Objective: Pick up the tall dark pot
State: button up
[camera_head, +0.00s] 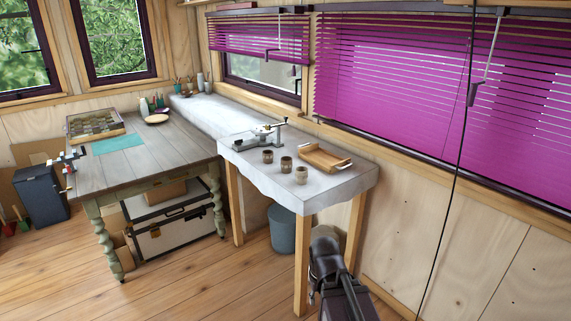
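Three small pots stand in a loose row on the pale counter (335,190). The left pot (268,156) and the middle pot (286,163) are dark brown. The right pot (301,175) is lighter and greyish brown. All three are upright and apart. They are too small in the picture to tell clearly which is the tall dark one. Part of my dark arm rises at the bottom, below and in front of the counter, apart from the pots. I cannot make out the fingers of my gripper.
A wooden tray (325,158) lies right of the pots, and a metal device (258,135) behind them. A grey bin (283,230) stands under the counter, a black-edged chest (170,222) under the wooden table (150,160). Floor is clear at front left.

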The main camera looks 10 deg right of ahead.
aim_at(287, 162)
jog(key=u, duration=0.05)
jog(key=k, duration=1)
jog(key=z, duration=0.8)
jog(key=i, duration=1.7)
jog(key=z, duration=0.05)
